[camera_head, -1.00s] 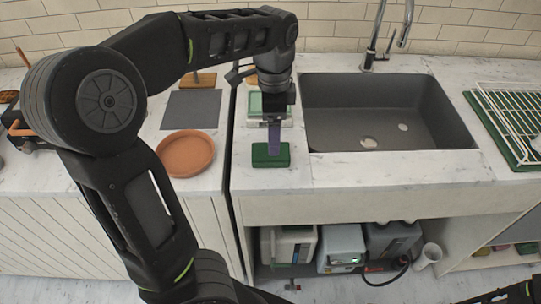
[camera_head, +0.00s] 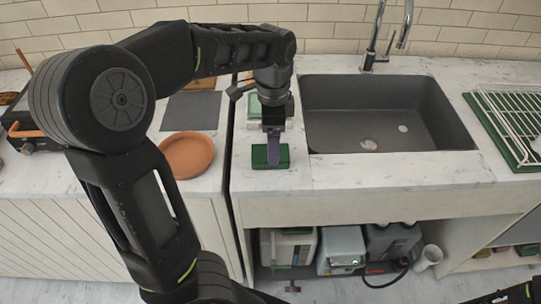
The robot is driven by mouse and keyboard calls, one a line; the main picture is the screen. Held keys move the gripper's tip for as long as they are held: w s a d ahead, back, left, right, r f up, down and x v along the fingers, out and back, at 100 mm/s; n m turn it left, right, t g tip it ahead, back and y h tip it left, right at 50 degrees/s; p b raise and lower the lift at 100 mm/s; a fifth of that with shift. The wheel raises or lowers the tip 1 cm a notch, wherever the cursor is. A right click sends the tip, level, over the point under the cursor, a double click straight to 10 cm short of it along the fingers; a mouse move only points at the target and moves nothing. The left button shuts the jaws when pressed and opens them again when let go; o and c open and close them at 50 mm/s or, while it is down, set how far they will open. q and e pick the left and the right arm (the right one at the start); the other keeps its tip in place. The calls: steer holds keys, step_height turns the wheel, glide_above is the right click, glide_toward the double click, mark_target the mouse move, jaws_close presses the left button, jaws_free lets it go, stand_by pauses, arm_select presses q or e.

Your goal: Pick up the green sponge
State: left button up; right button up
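The green sponge (camera_head: 259,156) lies flat on the white counter, left of the sink's front corner. My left gripper (camera_head: 273,158) points straight down over the sponge, and its purple-grey finger overlaps the sponge's middle. I see only one finger edge-on, so the gap between the fingers is hidden. I cannot tell whether the finger touches the sponge. My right gripper (camera_head: 521,291) shows only in part at the bottom right corner, and its fingers cannot be made out.
The grey sink (camera_head: 440,125) is right of the sponge. A terracotta dish (camera_head: 187,154) and a grey mat (camera_head: 192,111) lie to the left. A pale green item (camera_head: 254,107) stands behind the gripper. A drying rack (camera_head: 515,115) is at the far right.

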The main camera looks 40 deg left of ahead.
arm_select(q)
steer(key=f, duration=0.5)
steer(key=shift+s+a, duration=0.15)
steer(key=shift+a, duration=0.05)
steer(key=c, duration=1.4)
steer(key=shift+r, duration=0.1)
step_height(320, 180, up, 10)
steer(key=shift+f, duration=0.1)
stand_by(0.6)
